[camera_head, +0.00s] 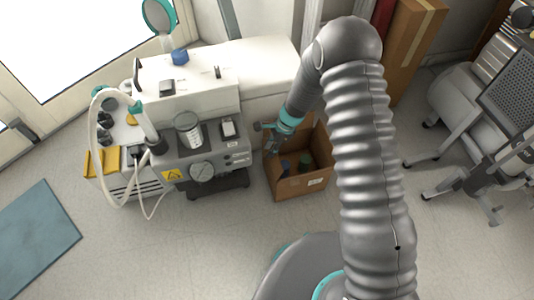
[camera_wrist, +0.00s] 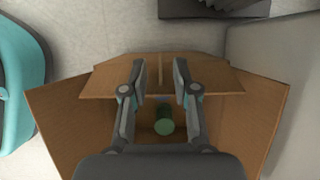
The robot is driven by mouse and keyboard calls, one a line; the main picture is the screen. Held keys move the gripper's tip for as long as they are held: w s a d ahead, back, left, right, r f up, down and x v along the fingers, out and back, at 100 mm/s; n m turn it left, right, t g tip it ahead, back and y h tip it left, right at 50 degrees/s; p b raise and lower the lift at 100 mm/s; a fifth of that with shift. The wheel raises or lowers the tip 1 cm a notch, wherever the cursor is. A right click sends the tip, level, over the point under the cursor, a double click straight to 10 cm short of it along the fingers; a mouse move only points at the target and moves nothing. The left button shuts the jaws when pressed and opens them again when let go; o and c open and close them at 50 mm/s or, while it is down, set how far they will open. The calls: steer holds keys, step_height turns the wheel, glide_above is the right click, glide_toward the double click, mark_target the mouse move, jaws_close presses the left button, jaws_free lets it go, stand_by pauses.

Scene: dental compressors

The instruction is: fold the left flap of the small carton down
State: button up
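The small carton (camera_head: 303,187) stands open on the floor, right of the compressor unit. My gripper (camera_head: 268,141) is over its left side in the head view. In the wrist view my gripper (camera_wrist: 161,80) is open, its two fingers apart over the cardboard panel at the far side (camera_wrist: 105,82) of the carton. A narrow tan strip shows between the fingers; I cannot tell whether they touch the cardboard. Side panels spread outward at left (camera_wrist: 62,118) and right (camera_wrist: 262,112) in the wrist view. A green-topped item (camera_wrist: 164,122) is inside. The flap's exact angle is unclear.
The compressor unit (camera_head: 205,160) with hoses stands close left of the carton. A white cabinet (camera_head: 265,55) is behind, and a tall cardboard box (camera_head: 412,45) stands back right. Wheeled equipment (camera_head: 470,110) is at right. Floor in front of the carton is clear.

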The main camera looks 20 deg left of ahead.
steer(key=shift+x, duration=1.65)
jaws_close()
